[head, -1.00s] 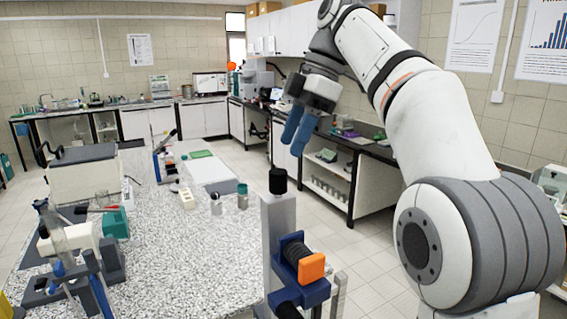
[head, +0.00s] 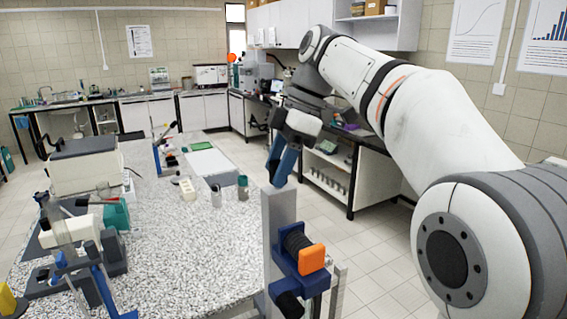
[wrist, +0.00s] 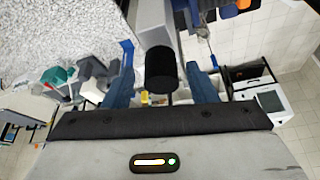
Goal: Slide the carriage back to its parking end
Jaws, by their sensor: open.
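A grey upright column (head: 279,215) stands at the near edge of the speckled table, with a blue bracket (head: 287,265) and an orange block (head: 312,258) on its side. No part is clearly marked as the carriage. In the wrist view a black cylindrical knob (wrist: 161,72) sits at the end of the grey column (wrist: 154,22). My gripper (head: 282,160) is open at the column's top, pointing down. In the wrist view its blue fingers stand on either side of the knob, with gaps showing. In the head view the fingers hide the knob.
The speckled table (head: 190,240) holds a grey-lidded white box (head: 83,165), a clamp-like blue and grey device (head: 75,255) and small containers (head: 216,196). Its middle is clear. Tiled floor (head: 375,240) lies free to the right of the column.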

